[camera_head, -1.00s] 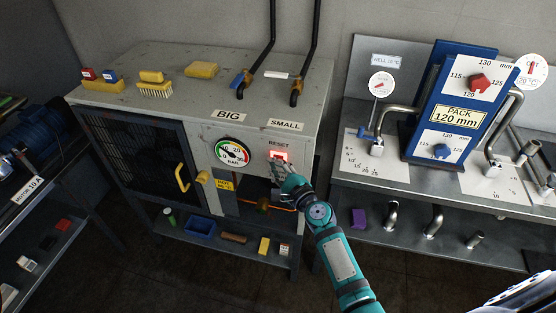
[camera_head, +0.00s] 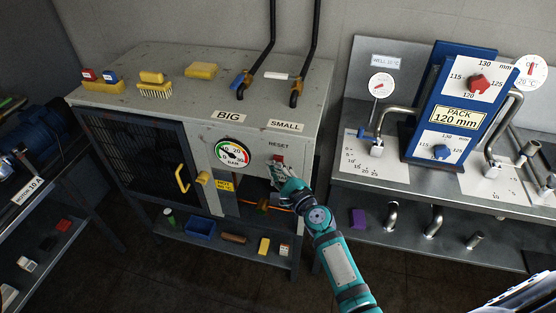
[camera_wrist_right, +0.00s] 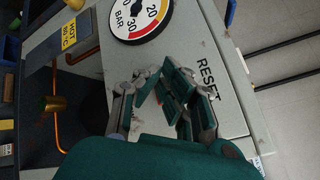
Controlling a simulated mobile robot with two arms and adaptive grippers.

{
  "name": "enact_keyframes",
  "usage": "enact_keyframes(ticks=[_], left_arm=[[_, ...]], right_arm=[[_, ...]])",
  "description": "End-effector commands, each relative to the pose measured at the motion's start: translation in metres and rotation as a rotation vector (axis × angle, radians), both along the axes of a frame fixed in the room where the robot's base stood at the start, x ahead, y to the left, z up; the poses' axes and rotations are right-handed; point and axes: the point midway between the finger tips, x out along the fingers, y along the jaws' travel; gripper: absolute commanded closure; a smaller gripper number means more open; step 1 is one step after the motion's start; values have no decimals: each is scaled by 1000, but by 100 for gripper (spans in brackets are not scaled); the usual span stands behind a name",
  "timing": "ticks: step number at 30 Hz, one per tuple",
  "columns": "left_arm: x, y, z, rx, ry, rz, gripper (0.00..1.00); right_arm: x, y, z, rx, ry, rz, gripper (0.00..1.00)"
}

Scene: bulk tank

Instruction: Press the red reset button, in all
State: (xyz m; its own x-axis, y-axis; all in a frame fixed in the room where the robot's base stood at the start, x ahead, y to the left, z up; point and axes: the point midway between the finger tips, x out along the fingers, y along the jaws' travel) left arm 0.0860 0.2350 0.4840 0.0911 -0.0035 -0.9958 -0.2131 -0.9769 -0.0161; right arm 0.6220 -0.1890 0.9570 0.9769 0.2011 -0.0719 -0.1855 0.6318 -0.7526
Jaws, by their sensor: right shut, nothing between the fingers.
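The red reset button (camera_head: 278,158) is on the front of the grey cabinet (camera_head: 254,135), under the RESET label (camera_head: 279,146). It looks dark red and unlit, and its lower part is hidden behind my fingertips. My right gripper (camera_head: 279,169) is shut and empty, with its tips at the button; I cannot tell whether they press on it. In the right wrist view, the closed fingers (camera_wrist_right: 172,92) are in front of the panel beside the RESET lettering (camera_wrist_right: 208,80) and mostly cover the button. My left gripper is not in view.
A pressure gauge (camera_head: 232,153) is left of the button. A yellow-handled mesh door (camera_head: 132,155) is further left. Below is an open recess with an orange pipe.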

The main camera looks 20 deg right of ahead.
Motion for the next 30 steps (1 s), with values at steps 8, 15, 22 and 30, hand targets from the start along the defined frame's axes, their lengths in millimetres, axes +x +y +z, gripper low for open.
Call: enact_keyframes(ticks=[8, 15, 22, 30], left_arm=[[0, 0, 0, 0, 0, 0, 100], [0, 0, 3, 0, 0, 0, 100], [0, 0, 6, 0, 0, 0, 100], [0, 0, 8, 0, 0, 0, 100]], right_arm=[[-2, 2, 0, 0, -1, 1, 100], [-12, 9, 0, 1, 1, 2, 100], [-31, 21, 0, 2, 1, 1, 100], [-44, 30, 1, 0, -1, 0, 100]])
